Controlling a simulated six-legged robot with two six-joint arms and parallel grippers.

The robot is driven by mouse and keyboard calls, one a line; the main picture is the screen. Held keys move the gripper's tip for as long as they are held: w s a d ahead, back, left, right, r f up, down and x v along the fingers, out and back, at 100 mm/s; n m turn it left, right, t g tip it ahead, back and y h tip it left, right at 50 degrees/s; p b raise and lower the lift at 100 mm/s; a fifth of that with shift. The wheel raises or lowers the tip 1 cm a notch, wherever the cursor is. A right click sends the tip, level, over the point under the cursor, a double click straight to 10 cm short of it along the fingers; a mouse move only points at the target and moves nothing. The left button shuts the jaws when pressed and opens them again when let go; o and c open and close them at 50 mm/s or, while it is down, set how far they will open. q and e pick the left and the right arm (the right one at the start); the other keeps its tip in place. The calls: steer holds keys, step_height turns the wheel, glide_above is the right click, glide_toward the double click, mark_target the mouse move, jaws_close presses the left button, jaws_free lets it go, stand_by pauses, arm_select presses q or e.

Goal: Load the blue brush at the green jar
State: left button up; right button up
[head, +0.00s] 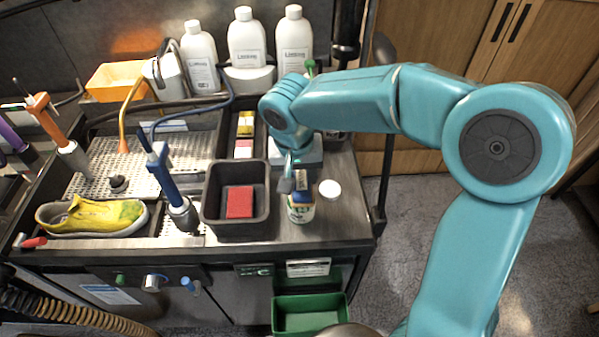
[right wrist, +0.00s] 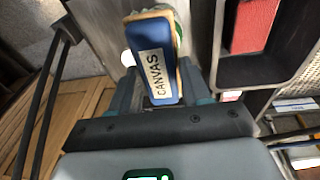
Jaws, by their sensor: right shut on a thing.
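My right gripper (head: 294,181) is shut on the blue brush (head: 303,193), which is over the mouth of the jar at the front right of the bench. In the right wrist view the brush (right wrist: 155,60) shows its blue back with a CANVAS label, between the two fingers. The jar (head: 301,213) is white with a coloured, partly green label, and stands upright. The brush covers most of the jar's opening, so I cannot tell whether the bristles touch inside. My left gripper is not in view.
A white round lid (head: 329,189) lies right of the jar. A black bin (head: 235,222) with a red block (head: 239,203) stands to the left. A yellow shoe (head: 92,216) lies farther left. White bottles (head: 247,42) stand at the back. A green bin (head: 309,315) sits below the front edge.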

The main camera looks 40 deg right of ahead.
mark_target(300, 178)
steer(key=shift+r+p, duration=0.7)
steer(key=shift+r, duration=0.15)
steer(key=shift+r+p, duration=1.85)
steer(key=shift+r, duration=0.85)
steer(key=shift+f, duration=0.1)
